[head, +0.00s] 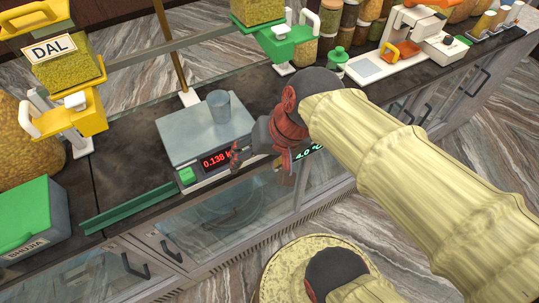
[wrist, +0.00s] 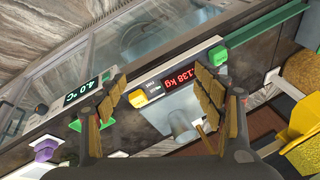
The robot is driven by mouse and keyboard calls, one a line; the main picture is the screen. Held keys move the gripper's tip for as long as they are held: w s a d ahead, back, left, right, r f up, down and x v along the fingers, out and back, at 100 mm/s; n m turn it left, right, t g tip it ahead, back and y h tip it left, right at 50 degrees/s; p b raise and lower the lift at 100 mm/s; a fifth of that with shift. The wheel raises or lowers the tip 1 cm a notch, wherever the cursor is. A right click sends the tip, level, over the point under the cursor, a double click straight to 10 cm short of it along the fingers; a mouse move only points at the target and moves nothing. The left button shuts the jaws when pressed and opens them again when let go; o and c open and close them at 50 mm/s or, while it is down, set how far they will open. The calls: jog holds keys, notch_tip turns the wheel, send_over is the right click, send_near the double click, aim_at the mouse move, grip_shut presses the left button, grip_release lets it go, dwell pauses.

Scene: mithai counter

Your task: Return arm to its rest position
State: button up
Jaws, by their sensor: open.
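My arm (head: 410,165) comes in from the right side of the head view and reaches over the front edge of the counter. My gripper (head: 260,160) is in front of the scale's right side, with part of it hidden by the wrist. In the wrist view my gripper (wrist: 160,80) has its two fingers spread wide apart, with nothing between the tips. A grey cup (head: 219,106) stands upright on the scale (head: 185,133), apart from the fingers. The cup also shows in the wrist view (wrist: 183,128). The red display reads 0.138.
A yellow DAL dispenser (head: 75,112) stands left and a green dispenser (head: 275,42) behind. A green-lidded box (head: 30,215) sits front left. A green strip (head: 130,207) lies along the counter edge. A white machine (head: 400,50) and jars stand at back right. Glass-fronted cabinets are below.

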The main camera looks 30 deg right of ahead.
jog(key=n, duration=0.1)
jog(key=s+d+r+n+t+h, duration=0.1)
jog(key=n, duration=0.1)
jog(key=d+n+h, duration=0.1)
jog(key=shift+s+r+n, duration=0.3)
jog(key=shift+s+r, duration=0.05)
jog(key=shift+r, duration=0.05)
notch_tip(320, 180, down, 19)
jog(key=b, duration=1.8)
jog(key=shift+b, duration=0.4)
jog(key=shift+r, duration=0.15)
jog(key=shift+c, duration=1.1)
